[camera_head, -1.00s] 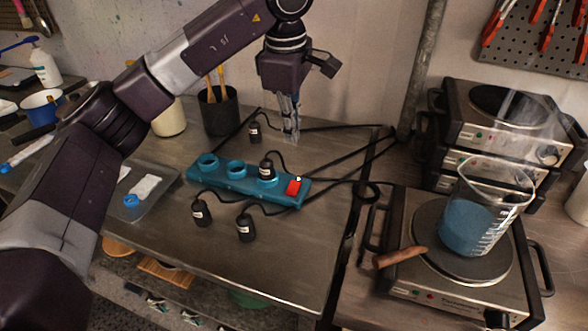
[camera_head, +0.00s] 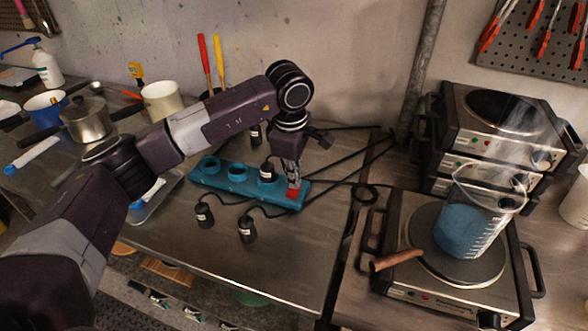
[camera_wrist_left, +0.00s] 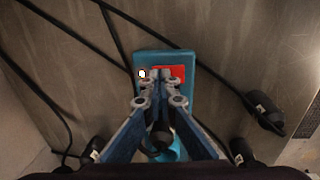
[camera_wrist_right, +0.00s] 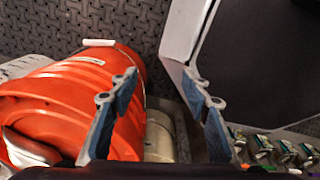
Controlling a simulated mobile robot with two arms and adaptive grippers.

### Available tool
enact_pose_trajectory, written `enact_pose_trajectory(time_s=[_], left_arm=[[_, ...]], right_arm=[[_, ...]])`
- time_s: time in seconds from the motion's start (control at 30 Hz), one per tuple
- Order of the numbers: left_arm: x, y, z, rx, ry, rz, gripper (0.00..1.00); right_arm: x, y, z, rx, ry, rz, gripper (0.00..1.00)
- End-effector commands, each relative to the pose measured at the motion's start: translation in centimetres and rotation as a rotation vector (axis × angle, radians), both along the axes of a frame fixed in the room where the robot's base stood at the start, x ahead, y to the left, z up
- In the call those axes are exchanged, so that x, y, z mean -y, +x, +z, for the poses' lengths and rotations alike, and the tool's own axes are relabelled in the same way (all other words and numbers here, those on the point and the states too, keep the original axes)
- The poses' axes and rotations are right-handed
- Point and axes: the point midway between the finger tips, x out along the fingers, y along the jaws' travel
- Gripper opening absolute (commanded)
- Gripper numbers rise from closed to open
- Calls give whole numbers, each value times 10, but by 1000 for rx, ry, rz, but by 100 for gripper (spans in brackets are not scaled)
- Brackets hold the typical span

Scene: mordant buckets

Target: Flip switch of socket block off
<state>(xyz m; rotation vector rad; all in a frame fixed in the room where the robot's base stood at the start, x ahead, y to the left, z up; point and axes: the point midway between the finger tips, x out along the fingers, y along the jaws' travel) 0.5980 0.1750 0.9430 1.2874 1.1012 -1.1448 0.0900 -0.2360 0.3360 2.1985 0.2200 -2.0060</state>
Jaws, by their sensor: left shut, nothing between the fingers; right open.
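The blue socket block (camera_head: 218,180) lies on the metal table with one black plug in a socket and others loose around it. Its red switch (camera_head: 293,194) is at the right end and also shows in the left wrist view (camera_wrist_left: 176,72). A small bright light sits beside the switch in the left wrist view. My left gripper (camera_head: 293,186) is shut and empty, pointing down with its tips at the switch and partly covering it. I cannot tell whether they touch. My right gripper (camera_wrist_right: 152,85) is open and empty, away from the block.
Loose plugs (camera_head: 204,215) lie in front of the block, with black cables running right. A hot plate with a beaker (camera_head: 470,225) stands on the right, beside stacked hot plates (camera_head: 500,130). In the right wrist view an orange bucket (camera_wrist_right: 60,105) is close to the right gripper.

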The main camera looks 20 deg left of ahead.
Motion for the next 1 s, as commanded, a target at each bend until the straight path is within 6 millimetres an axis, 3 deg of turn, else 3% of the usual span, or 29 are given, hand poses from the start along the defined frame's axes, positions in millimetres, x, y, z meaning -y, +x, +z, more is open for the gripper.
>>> enact_pose_trajectory(time_s=[0.3, 0.5, 1.0], left_arm=[[0, 0, -1, 0, 0, 0, 0], [0, 2, -9, 0, 1, -1, 0], [0, -8, -5, -4, 0, -1, 0]], right_arm=[[0, 0, -1, 0, 0, 0, 44], [0, 0, -13, 0, 0, 0, 44], [0, 1, -9, 1, 0, 0, 44]])
